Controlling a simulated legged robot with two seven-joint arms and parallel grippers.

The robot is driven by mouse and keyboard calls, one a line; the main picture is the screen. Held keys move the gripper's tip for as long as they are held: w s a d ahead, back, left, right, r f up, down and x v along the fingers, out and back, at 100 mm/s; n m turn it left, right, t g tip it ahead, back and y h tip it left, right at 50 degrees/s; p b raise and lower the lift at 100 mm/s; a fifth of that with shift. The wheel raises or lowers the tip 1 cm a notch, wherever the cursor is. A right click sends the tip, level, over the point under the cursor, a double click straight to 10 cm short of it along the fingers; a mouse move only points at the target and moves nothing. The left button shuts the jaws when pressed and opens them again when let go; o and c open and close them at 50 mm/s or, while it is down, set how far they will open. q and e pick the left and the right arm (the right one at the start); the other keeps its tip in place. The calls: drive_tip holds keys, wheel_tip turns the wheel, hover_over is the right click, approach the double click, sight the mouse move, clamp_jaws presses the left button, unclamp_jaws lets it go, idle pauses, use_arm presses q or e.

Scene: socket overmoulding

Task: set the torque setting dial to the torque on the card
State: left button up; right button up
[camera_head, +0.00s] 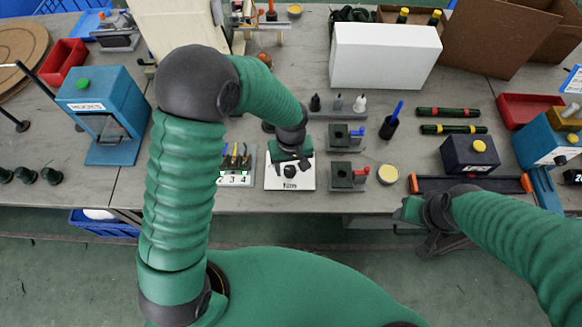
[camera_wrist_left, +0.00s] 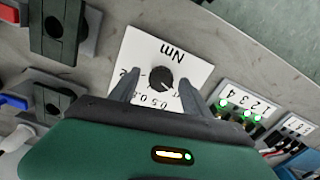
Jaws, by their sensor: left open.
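The torque setting dial is a black round knob (camera_wrist_left: 162,79) on a white plate (camera_head: 275,184) marked "Nm". In the left wrist view, numbers such as 0.5 run around the knob, partly hidden by my fingers; I cannot read its pointer surely. My left gripper (camera_wrist_left: 159,80) is open, with one finger on each side of the knob; I cannot tell whether they touch it. In the head view the left gripper (camera_head: 290,168) is over the plate. My right gripper (camera_head: 410,209) hangs at the table's front edge, its jaws unclear. I cannot make out a readable torque card.
A numbered block with cables (camera_head: 235,165) stands just left of the plate. Dark fixtures with a blue lever (camera_head: 340,137) and a red lever (camera_head: 345,176) stand close on its right. A white box (camera_head: 385,55) is behind. A blue press (camera_head: 103,110) stands at the left.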

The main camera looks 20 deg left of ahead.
use_arm(q)
drive_tip(key=shift+f, duration=0.35)
drive_tip(key=shift+a+f, duration=0.1)
clamp_jaws()
